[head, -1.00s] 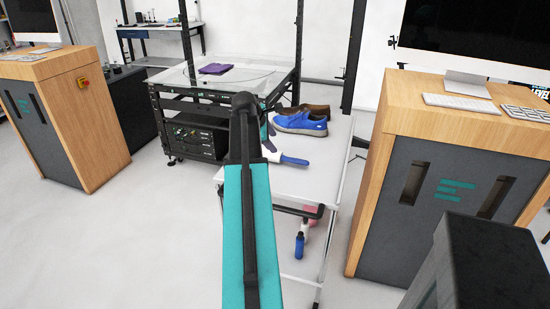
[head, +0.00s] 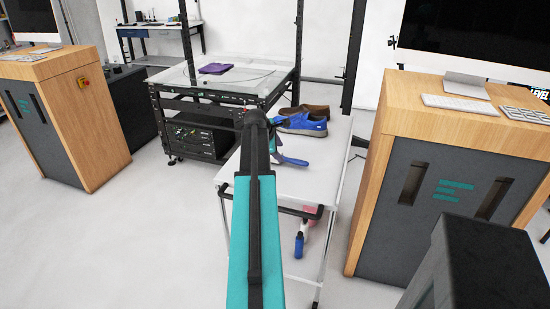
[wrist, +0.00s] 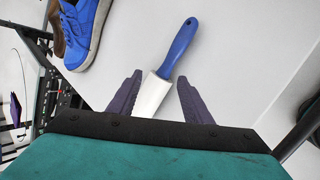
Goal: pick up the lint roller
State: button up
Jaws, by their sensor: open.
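The gripper is open, with a gap on both sides of the roller. I cannot tell how high the fingers are above the table.
A blue shoe (head: 303,125) and a brown shoe (head: 318,110) stand behind the roller on the white table (head: 305,183). A blue-and-white item (head: 299,245) is under the tabletop.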

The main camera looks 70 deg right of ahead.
aim_at(282, 155)
jog(key=shift+d+f, duration=0.1)
dwell(0.3)
jog(key=shift+p+x, duration=0.75)
jog(key=shift+x, duration=1.15)
jog(key=shift+d+f, duration=0.2)
jog(key=shift+f, duration=0.25)
jog(key=shift+f, duration=0.1)
jog(key=c, duration=0.9)
